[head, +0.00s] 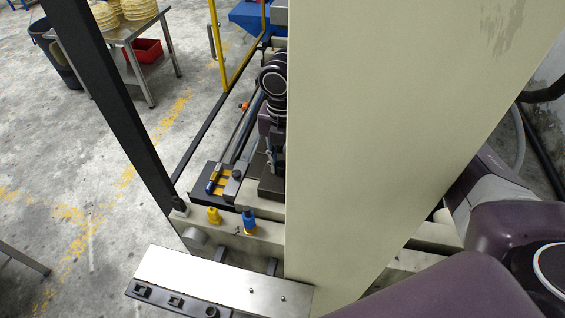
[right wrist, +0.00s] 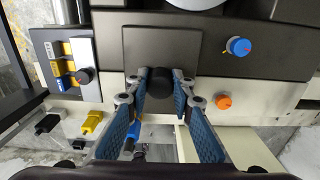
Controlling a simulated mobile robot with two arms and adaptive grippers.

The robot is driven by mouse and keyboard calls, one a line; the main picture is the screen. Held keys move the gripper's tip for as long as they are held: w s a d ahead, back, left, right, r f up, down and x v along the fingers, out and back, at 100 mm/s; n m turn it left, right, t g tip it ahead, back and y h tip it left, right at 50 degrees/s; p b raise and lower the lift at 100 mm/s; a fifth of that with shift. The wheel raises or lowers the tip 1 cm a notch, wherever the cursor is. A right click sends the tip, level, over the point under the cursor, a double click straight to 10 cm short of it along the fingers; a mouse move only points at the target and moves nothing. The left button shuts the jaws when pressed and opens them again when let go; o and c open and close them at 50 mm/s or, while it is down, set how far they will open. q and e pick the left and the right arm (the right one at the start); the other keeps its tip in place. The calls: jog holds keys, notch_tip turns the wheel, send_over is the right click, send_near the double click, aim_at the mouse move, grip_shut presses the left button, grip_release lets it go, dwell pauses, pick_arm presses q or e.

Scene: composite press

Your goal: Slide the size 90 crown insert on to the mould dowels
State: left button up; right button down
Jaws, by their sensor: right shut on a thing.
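In the right wrist view my right gripper (right wrist: 160,80) is shut on a round black knob (right wrist: 157,89) between its two blue-padded fingers. The knob stands on a dark, squarish plate (right wrist: 195,48), which looks like the crown insert; no size mark is readable. The plate lies against a larger dark block (right wrist: 275,45), apparently the mould. I cannot make out dowels or tell whether the plate is on them. In the head view part of my right gripper (head: 271,156) shows at the edge of the beige panel, which hides the rest. My left gripper is not in view.
The beige press panel (head: 390,120) blocks much of the head view. A tray holds yellow and blue pieces (right wrist: 62,65) beside a smaller black knob (right wrist: 84,76). Blue (right wrist: 238,46) and orange (right wrist: 223,102) knobs stand right of the gripper. A dark post (head: 110,100) rises at left.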

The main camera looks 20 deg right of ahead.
jog(key=shift+f, duration=0.15)
dwell(0.8)
jog(key=c, duration=1.6)
grip_release()
